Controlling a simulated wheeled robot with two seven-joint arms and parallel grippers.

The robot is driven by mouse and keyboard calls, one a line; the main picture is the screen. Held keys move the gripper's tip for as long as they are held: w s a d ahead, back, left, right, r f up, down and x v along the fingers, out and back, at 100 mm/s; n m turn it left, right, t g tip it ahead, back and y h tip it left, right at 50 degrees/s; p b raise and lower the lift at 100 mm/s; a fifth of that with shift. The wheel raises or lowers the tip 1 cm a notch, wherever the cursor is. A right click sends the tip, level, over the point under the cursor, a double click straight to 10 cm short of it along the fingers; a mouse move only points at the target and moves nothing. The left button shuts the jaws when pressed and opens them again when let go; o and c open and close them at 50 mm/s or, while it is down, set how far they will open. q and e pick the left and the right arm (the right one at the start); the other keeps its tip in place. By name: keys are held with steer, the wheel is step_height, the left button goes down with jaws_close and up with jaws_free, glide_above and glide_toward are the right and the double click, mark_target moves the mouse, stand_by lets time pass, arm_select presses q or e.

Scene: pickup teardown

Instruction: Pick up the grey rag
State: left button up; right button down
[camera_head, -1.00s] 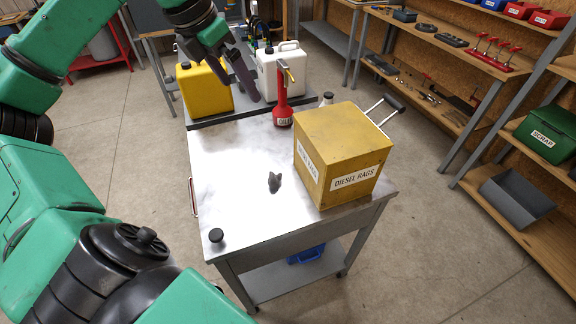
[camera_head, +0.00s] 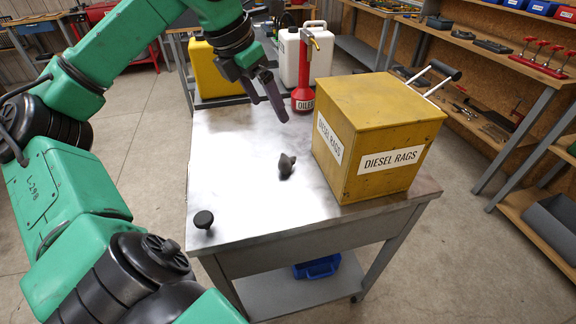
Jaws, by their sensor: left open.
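The grey rag (camera_head: 286,166) is a small dark crumpled lump on the bare metal top of the cart (camera_head: 235,175), just left of the yellow box. My left gripper (camera_head: 268,113) comes in from the upper left. It is open and empty, with its fingers pointing down over the back part of the cart top. It is behind and a little left of the rag in the picture, apart from it. My right gripper is not in view.
The yellow "DIESEL RAGS" box (camera_head: 372,140) stands right of the rag. A red oiler (camera_head: 303,85), a yellow can (camera_head: 215,72) and a white can (camera_head: 300,55) stand behind. A black knob (camera_head: 204,219) is at the front left corner.

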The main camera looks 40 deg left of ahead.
arm_select(q)
steer(key=b, duration=0.2)
glide_toward(287, 156)
steer(key=p+x, duration=0.2)
steer(key=x, duration=0.8)
steer(key=shift+f+p, duration=0.35)
steer(key=shift+r, duration=0.1)
steer(key=c, duration=1.4)
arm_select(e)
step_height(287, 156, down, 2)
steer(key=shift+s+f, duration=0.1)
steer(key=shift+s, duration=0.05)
